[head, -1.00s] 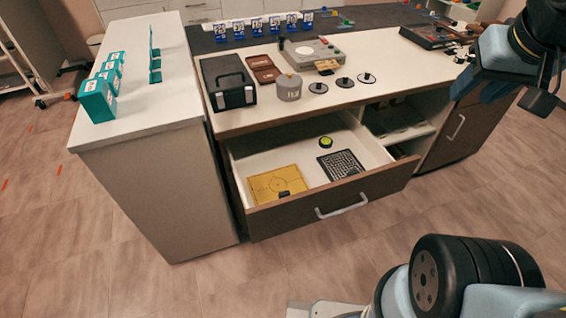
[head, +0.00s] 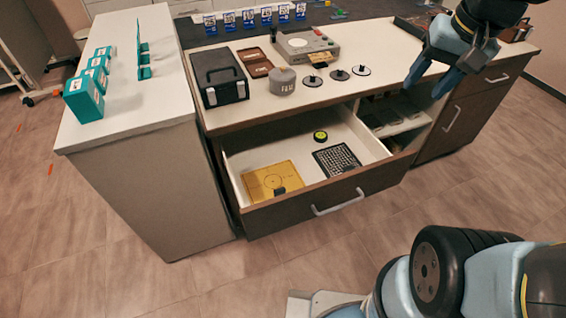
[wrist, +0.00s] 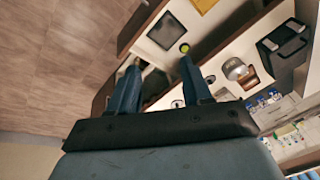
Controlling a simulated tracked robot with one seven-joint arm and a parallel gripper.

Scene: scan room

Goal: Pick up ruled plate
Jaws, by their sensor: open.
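In the open drawer (head: 232,177) lie two flat plates. One is a black plate with a pale grid (head: 337,159), at the right; the other is a yellow plate with a circle and crossing lines (head: 272,182), at the left, with a small dark block on its front edge. I cannot tell for sure which is the ruled one. The black plate also shows in the wrist view (wrist: 168,32), and part of the yellow one at its top edge (wrist: 203,4). My gripper (head: 426,88) is open and empty, above the counter's right part, right of and higher than the drawer.
A green-topped round thing (head: 320,136) lies in the drawer behind the plates. On the counter stand a black case (head: 220,80), a grey canister (head: 283,82), several black discs and a grey device (head: 306,46). An open shelf (head: 398,122) is right of the drawer.

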